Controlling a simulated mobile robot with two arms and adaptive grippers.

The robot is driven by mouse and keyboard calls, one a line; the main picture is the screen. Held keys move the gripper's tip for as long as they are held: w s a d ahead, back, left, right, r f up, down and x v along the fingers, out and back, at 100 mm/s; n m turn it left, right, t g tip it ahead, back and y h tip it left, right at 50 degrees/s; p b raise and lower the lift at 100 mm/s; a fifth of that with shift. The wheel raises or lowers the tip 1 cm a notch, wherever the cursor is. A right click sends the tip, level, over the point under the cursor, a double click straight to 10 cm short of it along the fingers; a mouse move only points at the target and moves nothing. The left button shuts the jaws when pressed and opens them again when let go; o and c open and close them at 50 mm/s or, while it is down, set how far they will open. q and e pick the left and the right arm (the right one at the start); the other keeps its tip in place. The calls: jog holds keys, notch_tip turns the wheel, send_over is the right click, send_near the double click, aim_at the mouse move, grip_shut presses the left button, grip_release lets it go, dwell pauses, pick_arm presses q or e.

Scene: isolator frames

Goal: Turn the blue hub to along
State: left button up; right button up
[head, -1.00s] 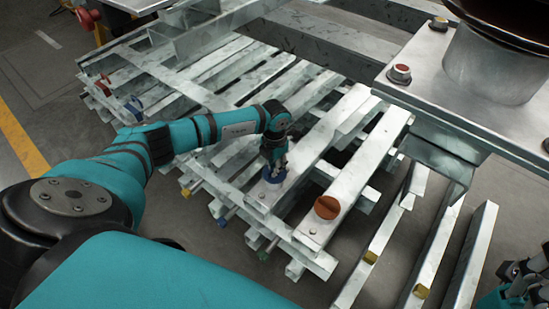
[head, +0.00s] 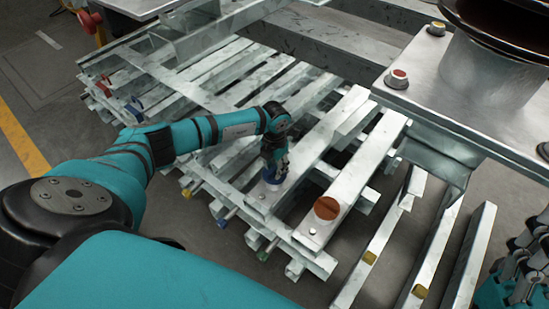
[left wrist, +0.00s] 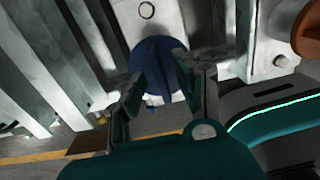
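The blue hub (head: 271,180) sits near the front end of a pale metal beam. It shows as a round blue disc in the left wrist view (left wrist: 156,62). My left gripper (head: 272,168) is right at the hub, covering part of it in the head view. In the left wrist view the left gripper (left wrist: 165,82) has its fingers apart, one on each side of the hub's lower part; firm contact cannot be made out. My right gripper (head: 526,245) shows only partly at the right edge, away from the hub, and its opening is unclear.
An orange-brown hub (head: 327,208) sits on the neighbouring beam to the right. Blue and red hubs (head: 134,106) lie at the far left of the frame. Gaps separate the beams.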

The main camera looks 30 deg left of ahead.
aim_at(274, 169)
pick_arm(q)
notch_tip(274, 169, up, 12)
dwell(0.6)
jog(key=shift+s+f, duration=0.1)
dwell(0.4)
